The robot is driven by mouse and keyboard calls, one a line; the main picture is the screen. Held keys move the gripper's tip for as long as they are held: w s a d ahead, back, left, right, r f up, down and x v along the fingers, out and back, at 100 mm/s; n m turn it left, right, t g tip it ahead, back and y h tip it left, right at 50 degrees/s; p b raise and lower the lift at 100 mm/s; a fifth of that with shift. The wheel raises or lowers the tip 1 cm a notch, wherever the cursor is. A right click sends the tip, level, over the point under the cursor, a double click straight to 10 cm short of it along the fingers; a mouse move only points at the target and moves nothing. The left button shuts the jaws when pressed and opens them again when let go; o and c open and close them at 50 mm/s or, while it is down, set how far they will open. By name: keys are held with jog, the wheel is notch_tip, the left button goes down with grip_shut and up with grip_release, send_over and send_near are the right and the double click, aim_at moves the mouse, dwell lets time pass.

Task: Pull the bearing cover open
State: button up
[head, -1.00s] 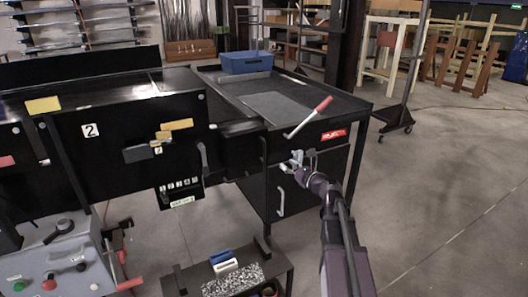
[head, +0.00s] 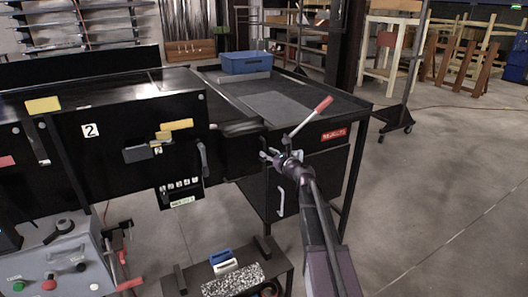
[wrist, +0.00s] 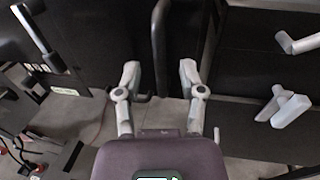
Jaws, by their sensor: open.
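My gripper (head: 270,157) is open and empty, in front of the gap between the conveyor's panelled side and the reject cabinet. In the wrist view my gripper (wrist: 159,76) has its two pale fingertips spread on either side of a dark upright handle (wrist: 160,42). I cannot tell how deep the handle sits between the fingers. The handle is on a dark panel (head: 238,158), which looks like the bearing cover and appears shut. In the head view my gripper largely hides this handle.
A red-gripped lever (head: 311,116) rises just above my gripper. The reject cabinet's pale door handle (head: 281,202) is below it. Another dark handle (head: 204,160) is on the conveyor side at left. A low cart (head: 275,266) stands below; open floor lies right.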

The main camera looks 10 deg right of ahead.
jog(key=shift+x, duration=1.25)
grip_shut()
